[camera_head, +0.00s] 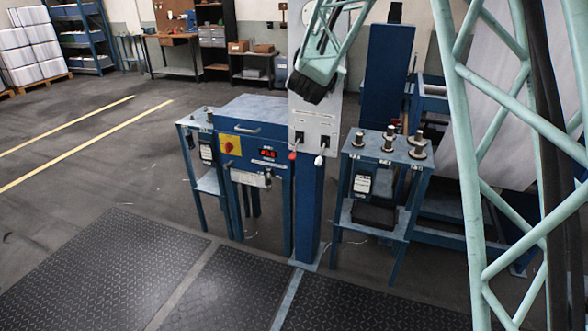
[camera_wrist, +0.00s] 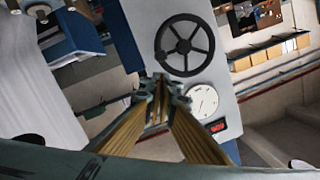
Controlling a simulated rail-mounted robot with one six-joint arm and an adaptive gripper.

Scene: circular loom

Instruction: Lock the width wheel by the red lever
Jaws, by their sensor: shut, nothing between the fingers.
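The width wheel (camera_wrist: 185,45) is a black spoked handwheel on the grey-white panel, seen upper centre in the wrist view. In the head view my arm covers the place where it could be. The red lever (camera_head: 292,155) hangs at the lower left of the panel (camera_head: 316,121) on the blue column, next to a white-tipped lever (camera_head: 320,159). I cannot make out the red lever in the wrist view. My gripper (camera_wrist: 158,88) is shut and empty, its tips appearing just below the wheel; they look apart from it, though the exact gap is unclear.
A round white dial (camera_wrist: 202,102) and red display (camera_wrist: 215,127) sit on the panel. A blue cabinet (camera_head: 250,113) stands left of the column, and a blue stand (camera_head: 385,151) with metal parts stands right. Black floor mats (camera_head: 105,265) lie in front, with clear floor at left.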

